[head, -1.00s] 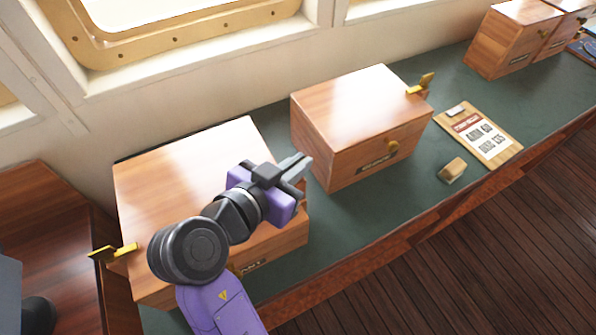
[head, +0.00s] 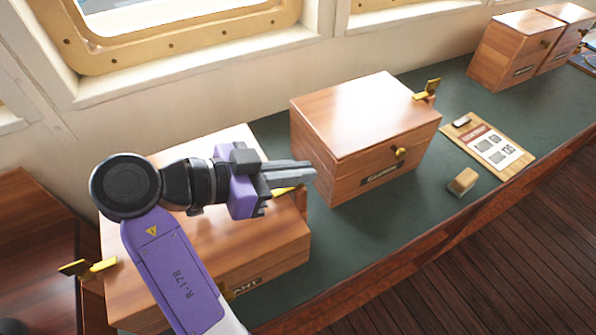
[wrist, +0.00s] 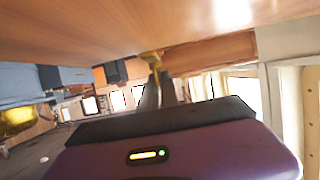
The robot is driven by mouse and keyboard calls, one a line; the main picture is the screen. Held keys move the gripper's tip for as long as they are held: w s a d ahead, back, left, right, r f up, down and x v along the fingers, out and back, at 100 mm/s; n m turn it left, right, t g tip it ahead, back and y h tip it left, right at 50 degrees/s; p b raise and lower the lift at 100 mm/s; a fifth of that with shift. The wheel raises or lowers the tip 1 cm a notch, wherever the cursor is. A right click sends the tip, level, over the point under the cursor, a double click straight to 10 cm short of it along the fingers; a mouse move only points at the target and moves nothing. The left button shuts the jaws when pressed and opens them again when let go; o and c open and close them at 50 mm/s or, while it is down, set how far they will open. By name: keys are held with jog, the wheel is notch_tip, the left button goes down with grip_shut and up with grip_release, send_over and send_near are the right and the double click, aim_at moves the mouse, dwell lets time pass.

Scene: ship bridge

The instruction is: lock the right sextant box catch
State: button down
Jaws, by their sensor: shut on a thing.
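The near wooden box (head: 270,240) has a partly hidden label ending in what looks like "ANT". Its left brass catch (head: 88,268) sticks out from the left side. A right brass catch (head: 284,191) shows at the right side, just below my gripper's fingers. My gripper (head: 300,172) is shut at this catch, pointing right past the box's edge. In the wrist view the brass catch (wrist: 150,57) shows at the ends of the dark fingers (wrist: 159,88). The fingers cover part of the catch, so its exact angle is hard to tell.
A second wooden box (head: 350,115) with a brass knob and its own catch (head: 427,90) stands close to the right of my gripper. A clipboard (head: 512,168) and a small tan block (head: 462,181) lie further right. More boxes (head: 513,50) stand at the back right.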

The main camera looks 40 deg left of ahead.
jog(key=shift+f, duration=0.2)
jog(key=c, duration=1.6)
grip_release()
jog(key=shift+r, duration=0.1)
jog(key=shift+b+v, duration=0.35)
jog(key=shift+v, duration=3.6)
jog(key=shift+w, duration=0.1)
jog(key=shift+r, duration=0.1)
